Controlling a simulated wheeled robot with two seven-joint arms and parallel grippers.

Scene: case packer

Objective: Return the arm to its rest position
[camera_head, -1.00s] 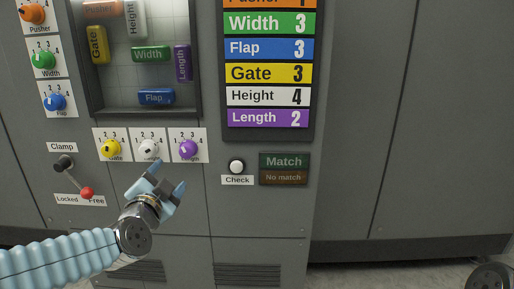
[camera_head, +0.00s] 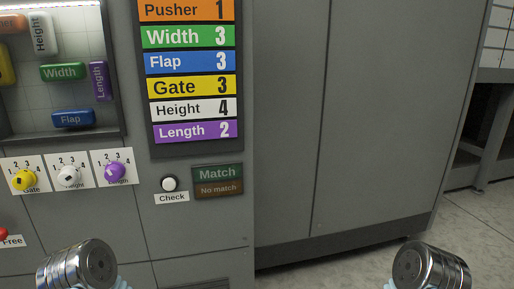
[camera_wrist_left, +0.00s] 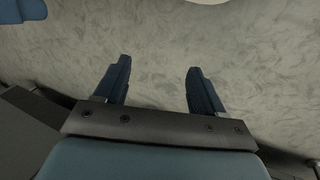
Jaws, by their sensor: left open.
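My left gripper (camera_wrist_left: 158,85) shows in the left wrist view with its two blue fingers spread apart and nothing between them. Behind them is a mottled grey floor. In the head view only a metal joint of my left arm (camera_head: 77,268) shows at the bottom left, and its gripper is out of the picture. A similar metal joint of my right arm (camera_head: 430,268) shows at the bottom right, and the right gripper is not in view.
The grey machine panel carries yellow (camera_head: 24,180), white (camera_head: 69,176) and purple (camera_head: 115,172) knobs. A white Check button (camera_head: 169,184) sits beside the Match sign (camera_head: 217,173). A coloured settings chart (camera_head: 190,70) hangs above. Open floor (camera_head: 480,225) lies at the right.

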